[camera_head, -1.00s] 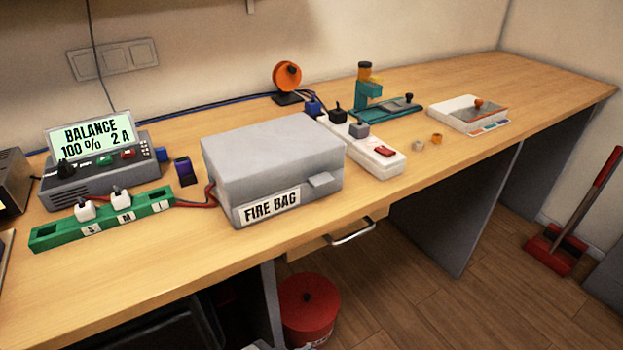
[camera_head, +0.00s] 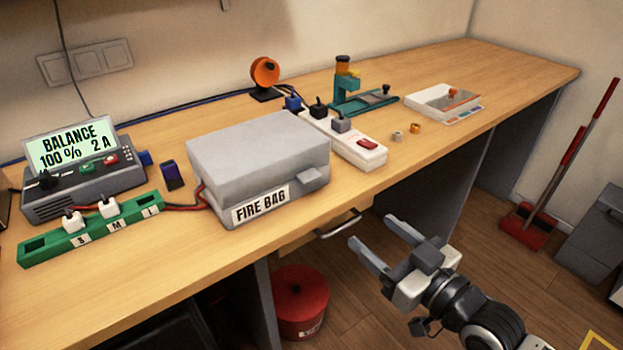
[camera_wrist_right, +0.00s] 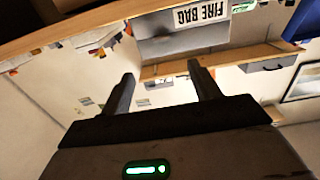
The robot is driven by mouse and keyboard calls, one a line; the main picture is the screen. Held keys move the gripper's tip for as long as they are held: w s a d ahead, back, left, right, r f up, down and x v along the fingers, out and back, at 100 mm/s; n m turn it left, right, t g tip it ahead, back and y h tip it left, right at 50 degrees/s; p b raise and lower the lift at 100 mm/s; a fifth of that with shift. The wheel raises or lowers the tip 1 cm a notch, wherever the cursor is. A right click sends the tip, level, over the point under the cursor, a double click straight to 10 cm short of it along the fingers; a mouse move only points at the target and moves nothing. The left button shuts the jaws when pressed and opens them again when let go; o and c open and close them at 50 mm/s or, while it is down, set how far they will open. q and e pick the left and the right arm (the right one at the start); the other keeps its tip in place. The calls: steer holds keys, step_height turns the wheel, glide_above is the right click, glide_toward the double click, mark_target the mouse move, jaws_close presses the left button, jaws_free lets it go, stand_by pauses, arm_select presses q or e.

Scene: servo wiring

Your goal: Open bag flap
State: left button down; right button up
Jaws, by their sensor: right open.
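The grey fire bag (camera_head: 258,160) sits on the wooden bench with its lid-like flap closed. A white label reading FIRE BAG (camera_head: 261,205) is on its front, and a small grey tab (camera_head: 313,178) sticks out at the front right. Red and black leads enter its left side. My right gripper (camera_head: 378,240) is open and empty, in front of the bench edge, right of and below the bag, apart from it. In the right wrist view the bag (camera_wrist_right: 185,42) appears upside down beyond the open fingers (camera_wrist_right: 160,85). My left gripper is not in view.
A charger (camera_head: 85,170) and a green balance board (camera_head: 90,230) stand left of the bag. A white power strip (camera_head: 360,152) lies close on its right. A drawer handle (camera_head: 338,224) projects below the bench edge. A red bin (camera_head: 300,300) stands underneath.

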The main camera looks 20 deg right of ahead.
mark_target(314, 179)
steer(key=p+x, duration=0.1)
steer(key=x, duration=1.5)
jaws_close()
steer(key=shift+r, duration=0.15)
